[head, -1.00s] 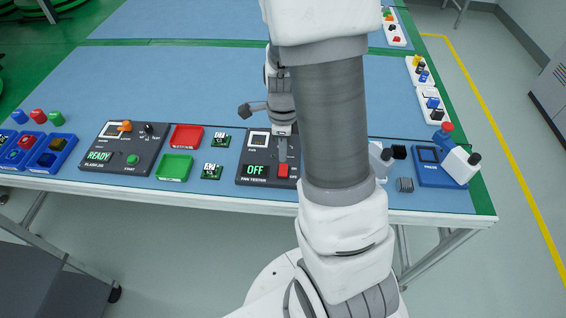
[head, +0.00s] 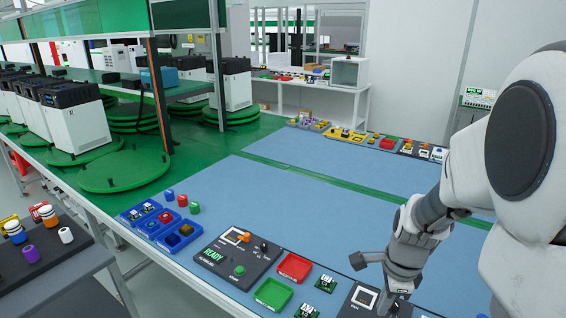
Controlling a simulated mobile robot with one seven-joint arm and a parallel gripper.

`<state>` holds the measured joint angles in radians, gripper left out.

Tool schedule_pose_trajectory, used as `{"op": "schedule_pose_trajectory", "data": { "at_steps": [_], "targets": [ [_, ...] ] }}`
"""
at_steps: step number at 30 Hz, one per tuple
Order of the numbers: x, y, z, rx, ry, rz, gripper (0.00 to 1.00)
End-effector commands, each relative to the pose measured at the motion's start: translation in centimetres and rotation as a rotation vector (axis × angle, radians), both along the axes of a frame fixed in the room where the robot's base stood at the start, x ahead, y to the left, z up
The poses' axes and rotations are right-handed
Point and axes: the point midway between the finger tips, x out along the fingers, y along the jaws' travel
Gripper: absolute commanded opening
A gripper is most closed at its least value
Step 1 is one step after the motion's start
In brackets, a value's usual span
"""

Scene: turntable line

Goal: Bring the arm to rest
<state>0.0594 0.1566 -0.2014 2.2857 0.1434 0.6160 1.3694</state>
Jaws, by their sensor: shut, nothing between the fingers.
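My arm (head: 440,205) comes in from the right side of the head view and reaches down over the blue bench. My gripper (head: 386,304) is at the lower right, pointing down over the dark fan tester panel (head: 350,306). Its fingers are shut with nothing seen between them. The fingertips are close to the panel, and I cannot tell whether they touch it. The lower part of the panel is cut off by the picture's bottom edge.
Left of my gripper are small green boards (head: 326,284), a red tray (head: 294,267), a green tray (head: 273,293) and a dark panel reading READY (head: 238,256). Blue bins (head: 180,236) stand farther left.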

Motion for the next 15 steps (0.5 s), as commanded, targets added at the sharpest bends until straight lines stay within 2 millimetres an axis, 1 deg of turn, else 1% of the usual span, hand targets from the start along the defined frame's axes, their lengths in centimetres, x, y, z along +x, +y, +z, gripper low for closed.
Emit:
{"op": "schedule_pose_trajectory", "data": {
  "at_steps": [1,6,12,15],
  "targets": [
    [-0.2,0.8,2.1,-0.007,-0.035,0.096,0.00],
    [-1.8,2.9,7.3,-0.055,-0.124,0.443,0.00],
    [-4.5,4.9,12.5,-0.158,-0.217,0.845,0.00],
    [-6.1,5.8,14.8,-0.228,-0.255,1.042,0.00]
  ]
}}
